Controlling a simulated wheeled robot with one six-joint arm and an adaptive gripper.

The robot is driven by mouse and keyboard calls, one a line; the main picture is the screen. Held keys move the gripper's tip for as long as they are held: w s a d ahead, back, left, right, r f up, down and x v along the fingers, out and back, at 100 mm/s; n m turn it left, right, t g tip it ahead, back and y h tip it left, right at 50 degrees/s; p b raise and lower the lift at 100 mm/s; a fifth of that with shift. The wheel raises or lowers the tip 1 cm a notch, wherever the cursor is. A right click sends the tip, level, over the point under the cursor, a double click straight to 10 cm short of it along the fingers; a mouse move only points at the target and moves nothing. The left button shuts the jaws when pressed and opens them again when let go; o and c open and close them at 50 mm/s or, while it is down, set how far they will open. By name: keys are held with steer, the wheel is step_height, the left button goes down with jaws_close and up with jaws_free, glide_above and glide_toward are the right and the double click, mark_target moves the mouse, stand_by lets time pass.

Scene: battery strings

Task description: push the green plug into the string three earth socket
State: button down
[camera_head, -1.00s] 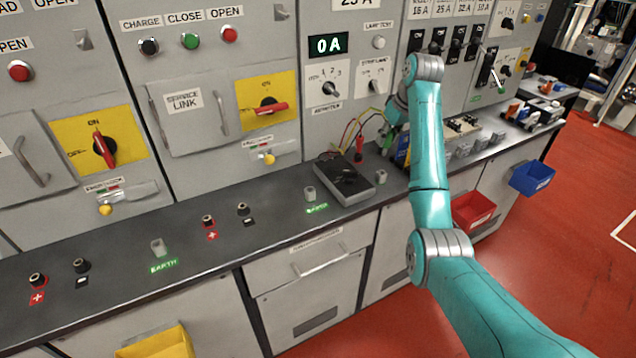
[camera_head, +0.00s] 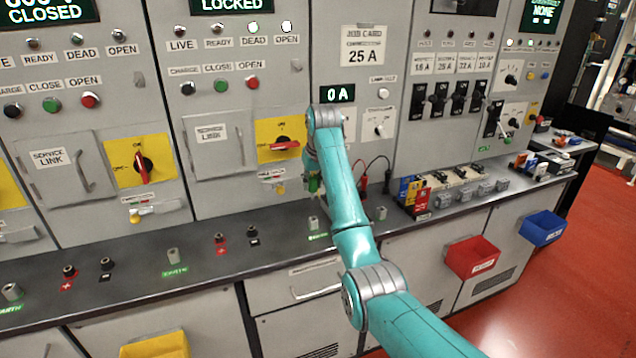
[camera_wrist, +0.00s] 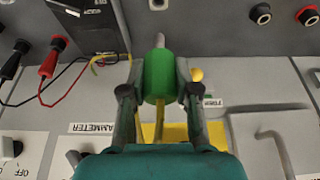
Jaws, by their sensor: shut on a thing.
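The green plug (camera_wrist: 157,78) is held between the fingers of my gripper (camera_wrist: 158,92), which is shut on it. Its grey tip points toward a grey earth socket (camera_wrist: 158,4) at the top edge of the wrist view, with a gap between them. In the head view the green plug (camera_head: 314,185) hangs just above the bench's grey socket (camera_head: 313,223), which has a lit green label in front. That label is partly covered by my arm, and no string number is readable on it. My fingers are mostly hidden behind my arm there.
Another earth socket (camera_head: 174,257) stands farther left, with red (camera_head: 220,243) and black (camera_head: 253,235) terminals to its right. Red and black leads (camera_wrist: 50,60) and a dark meter box (camera_wrist: 88,22) lie left of the plug in the wrist view. A cabinet handle (camera_wrist: 275,145) is at lower right.

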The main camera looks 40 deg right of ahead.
mark_target(314, 192)
steer(key=shift+f, duration=0.2)
steer(key=shift+f, duration=2.7)
steer(key=shift+f, duration=2.4)
steer(key=c, duration=0.8)
jaws_free()
steer(key=shift+o, duration=0.2)
steer(key=v, duration=1.2)
